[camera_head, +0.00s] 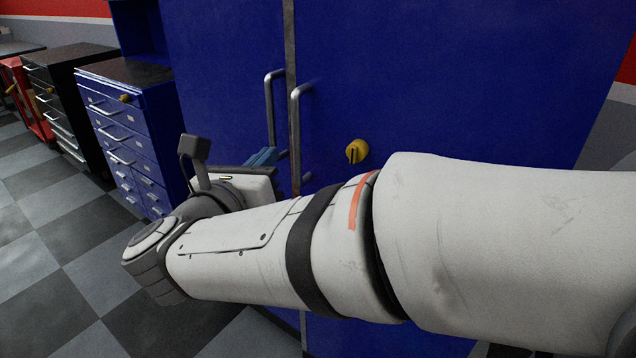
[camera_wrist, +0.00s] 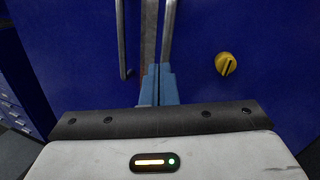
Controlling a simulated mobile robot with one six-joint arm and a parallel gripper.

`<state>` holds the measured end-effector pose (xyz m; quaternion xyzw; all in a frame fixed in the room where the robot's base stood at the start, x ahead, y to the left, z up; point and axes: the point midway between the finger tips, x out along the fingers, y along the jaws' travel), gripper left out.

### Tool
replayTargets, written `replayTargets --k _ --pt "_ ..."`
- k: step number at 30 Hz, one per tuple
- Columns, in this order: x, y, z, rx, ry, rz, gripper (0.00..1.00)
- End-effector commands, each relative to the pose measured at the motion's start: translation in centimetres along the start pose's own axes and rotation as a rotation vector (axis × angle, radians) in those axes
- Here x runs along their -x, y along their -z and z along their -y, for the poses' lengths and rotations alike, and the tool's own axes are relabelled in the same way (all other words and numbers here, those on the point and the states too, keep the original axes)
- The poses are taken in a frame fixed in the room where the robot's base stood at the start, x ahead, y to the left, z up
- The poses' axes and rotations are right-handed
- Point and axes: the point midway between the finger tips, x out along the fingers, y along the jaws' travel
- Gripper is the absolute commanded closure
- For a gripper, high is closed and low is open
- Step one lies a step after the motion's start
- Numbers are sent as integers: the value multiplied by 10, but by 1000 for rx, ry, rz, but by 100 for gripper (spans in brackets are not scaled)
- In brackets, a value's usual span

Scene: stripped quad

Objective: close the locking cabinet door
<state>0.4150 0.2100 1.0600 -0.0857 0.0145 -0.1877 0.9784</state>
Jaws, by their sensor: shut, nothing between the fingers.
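The locking cabinet (camera_head: 450,80) is a large blue cabinet with two tall doors that meet at a narrow grey strip (camera_head: 290,60). Its left door (camera_head: 225,60) and right door (camera_head: 400,100) each carry an upright metal handle beside the strip. A yellow knob (camera_head: 357,151) sits on the right door; it also shows in the wrist view (camera_wrist: 226,64). I cannot tell whether either door stands slightly ajar. My gripper (camera_head: 265,157) has its blue fingers (camera_wrist: 158,82) together and empty, in front of the strip near the handles' lower ends. I cannot tell whether they touch the cabinet.
A blue drawer chest (camera_head: 125,125) stands left of the cabinet, with a black drawer chest (camera_head: 65,100) and a red one (camera_head: 25,95) beyond it. The checkered floor (camera_head: 60,230) at the left is clear. My arm hides the lower right part of the cabinet.

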Motion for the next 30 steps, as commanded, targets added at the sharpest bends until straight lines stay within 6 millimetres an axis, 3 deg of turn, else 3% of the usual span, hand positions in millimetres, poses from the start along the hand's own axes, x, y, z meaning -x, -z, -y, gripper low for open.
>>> replayTargets --k 1,3,6,10,30 --pt "11 19 -1 -51 43 -9 100" --pt "21 28 4 -110 100 -15 100" --pt "30 34 10 -157 152 -19 100" --pt "26 34 14 -176 175 -19 100" --pt "-86 38 34 -173 176 -19 100"
